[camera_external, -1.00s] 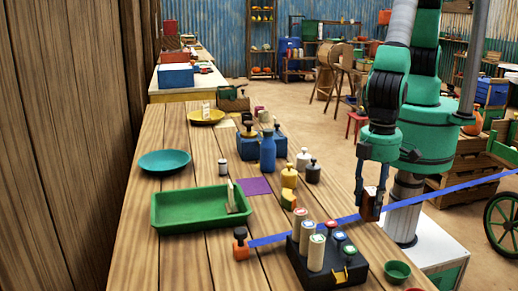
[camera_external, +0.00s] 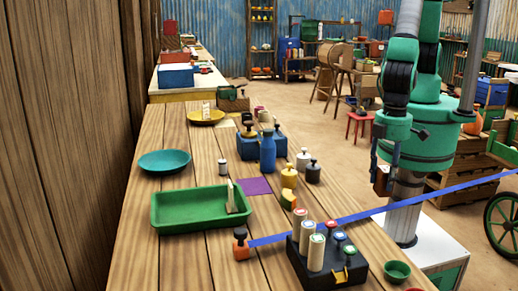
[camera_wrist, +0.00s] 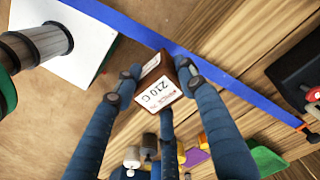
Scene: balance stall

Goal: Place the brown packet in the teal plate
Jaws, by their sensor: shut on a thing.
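The brown packet (camera_wrist: 158,82) has a white label reading "210 G" and is held between the fingers of my gripper (camera_wrist: 157,72). In the external view my gripper (camera_external: 382,172) is at the right, beside the table's right edge, and the packet (camera_external: 382,184) hangs below it, partly hidden by a finger. The packet is in the air. The teal plate (camera_external: 164,162) lies empty on the left side of the table, far from my gripper. The plate does not show clearly in the wrist view.
A green tray (camera_external: 176,214) holding a small upright card is in front of the plate. A blue bottle (camera_external: 267,154), yellow and dark weights, and a black block with cylinders (camera_external: 300,262) stand between. A blue strip (camera_external: 440,191) crosses the table's right edge.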

